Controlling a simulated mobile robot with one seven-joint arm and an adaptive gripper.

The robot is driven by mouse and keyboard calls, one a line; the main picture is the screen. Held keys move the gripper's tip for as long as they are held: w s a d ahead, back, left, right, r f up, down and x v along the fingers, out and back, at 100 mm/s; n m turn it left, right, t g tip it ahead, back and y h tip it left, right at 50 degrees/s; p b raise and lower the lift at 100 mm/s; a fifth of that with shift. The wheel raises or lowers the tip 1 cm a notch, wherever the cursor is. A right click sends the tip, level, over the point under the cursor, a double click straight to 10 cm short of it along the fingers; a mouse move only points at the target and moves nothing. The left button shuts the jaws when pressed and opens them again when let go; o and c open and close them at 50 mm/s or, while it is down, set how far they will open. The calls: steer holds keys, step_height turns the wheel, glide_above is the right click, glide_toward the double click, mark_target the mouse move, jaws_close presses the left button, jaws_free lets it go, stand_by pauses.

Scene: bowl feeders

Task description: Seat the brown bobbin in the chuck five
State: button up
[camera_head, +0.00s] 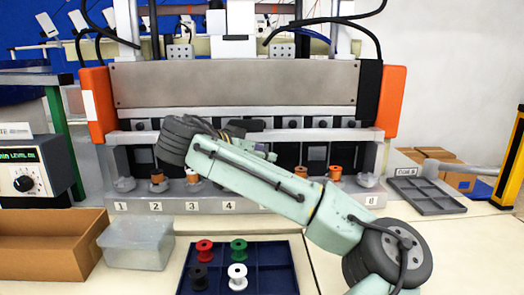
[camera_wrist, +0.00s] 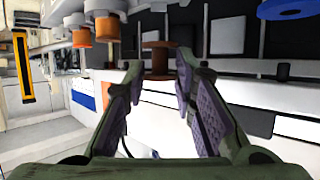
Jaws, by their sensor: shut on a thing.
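The brown bobbin (camera_wrist: 158,62) shows in the wrist view between the tips of my gripper (camera_wrist: 159,72), which is shut on it. Its wide flanges stand above and below the fingertips. In the head view, my gripper (camera_head: 262,146) reaches toward the row of chucks, partly covered by my own arm, and the bobbin cannot be made out. The numbered chuck base (camera_head: 175,206) runs along the front of the machine. The place of chuck five is hidden behind my arm. I cannot tell the gap between bobbin and chuck.
Bobbins stand at chuck two (camera_head: 157,176), chuck three (camera_head: 192,175) and right of my arm (camera_head: 335,173). A blue tray (camera_head: 262,282) holds red, green, black and white bobbins. A clear bin (camera_head: 137,246), cardboard box (camera_head: 40,250) and grey tray (camera_head: 425,196) lie around.

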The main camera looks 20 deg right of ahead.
steer(key=shift+f+b, duration=0.5)
steer(key=shift+f, duration=1.05)
steer(key=shift+b, duration=0.75)
steer(key=shift+f+b, duration=0.3)
steer(key=shift+b, duration=0.05)
stand_by(0.4)
steer(key=shift+r, duration=0.4)
steer(key=shift+r, duration=0.35)
stand_by(1.1)
steer(key=shift+f+b, duration=0.8)
steer(key=shift+b, duration=0.35)
